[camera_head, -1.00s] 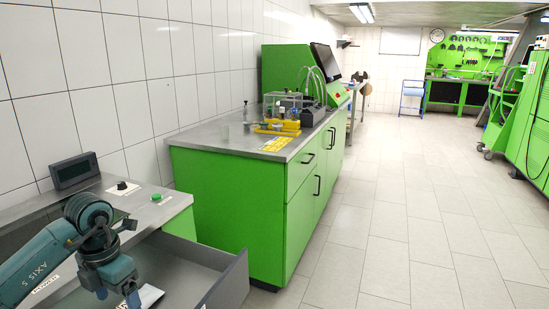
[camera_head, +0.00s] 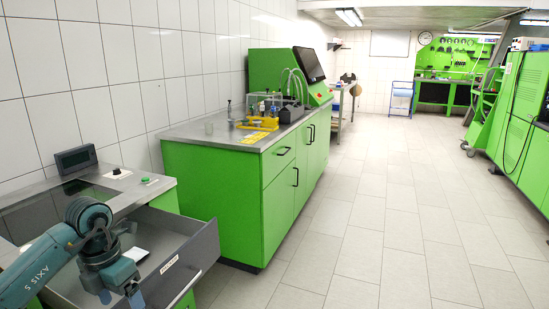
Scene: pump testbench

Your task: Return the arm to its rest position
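My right arm and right gripper are out of view.
The open grey drawer juts from a green-sided bench with a small display (camera_head: 76,159) on top. A green cabinet (camera_head: 220,195) with yellow equipment (camera_head: 262,123) stands beyond it. The tiled floor (camera_head: 370,220) to the right is clear. Green machines (camera_head: 515,120) line the right side.

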